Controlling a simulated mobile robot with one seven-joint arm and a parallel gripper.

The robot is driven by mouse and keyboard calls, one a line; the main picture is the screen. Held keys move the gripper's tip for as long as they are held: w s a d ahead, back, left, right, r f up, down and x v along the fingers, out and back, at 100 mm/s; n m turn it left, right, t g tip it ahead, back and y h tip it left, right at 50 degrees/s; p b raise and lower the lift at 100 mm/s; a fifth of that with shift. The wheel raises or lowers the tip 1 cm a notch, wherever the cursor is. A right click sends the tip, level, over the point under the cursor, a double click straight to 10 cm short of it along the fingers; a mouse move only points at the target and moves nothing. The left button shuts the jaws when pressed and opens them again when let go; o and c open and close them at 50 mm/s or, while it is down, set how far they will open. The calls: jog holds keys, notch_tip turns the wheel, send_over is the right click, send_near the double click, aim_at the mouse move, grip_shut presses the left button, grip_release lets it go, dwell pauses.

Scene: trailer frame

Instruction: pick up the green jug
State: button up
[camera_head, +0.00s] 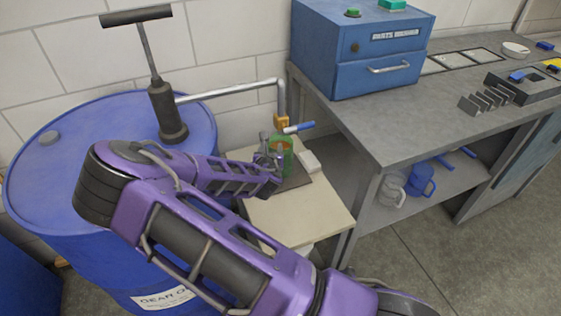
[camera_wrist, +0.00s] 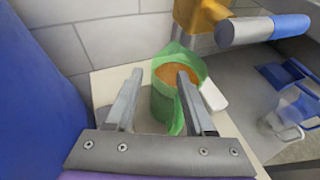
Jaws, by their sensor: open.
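The green jug (camera_head: 284,158) stands on a small pale table beside the blue drum, below the pump's outlet. In the wrist view the translucent green jug (camera_wrist: 163,106) shows an orange-brown inside through its open top. My gripper (camera_head: 268,163) is at the jug's left side in the head view and partly covers it. In the wrist view my gripper (camera_wrist: 160,75) is open, with nothing held. Its right finger overlaps the jug and its left finger lies left of the jug. I cannot tell whether either finger touches it.
An orange valve (camera_head: 282,121) with a blue-tipped handle (camera_head: 299,128) hangs just above the jug. A white block (camera_head: 309,161) lies close to its right. The small table (camera_head: 300,217) is clear in front. A blue drum (camera_head: 40,190) and a grey workbench (camera_head: 385,140) flank it.

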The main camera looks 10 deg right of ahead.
aim_at(271, 142)
jog(key=x, duration=0.5)
jog(key=shift+w+a+b, duration=0.15)
jog(key=shift+w+b, duration=0.05)
jog(key=shift+b, duration=0.15)
grip_shut()
dwell(1.1)
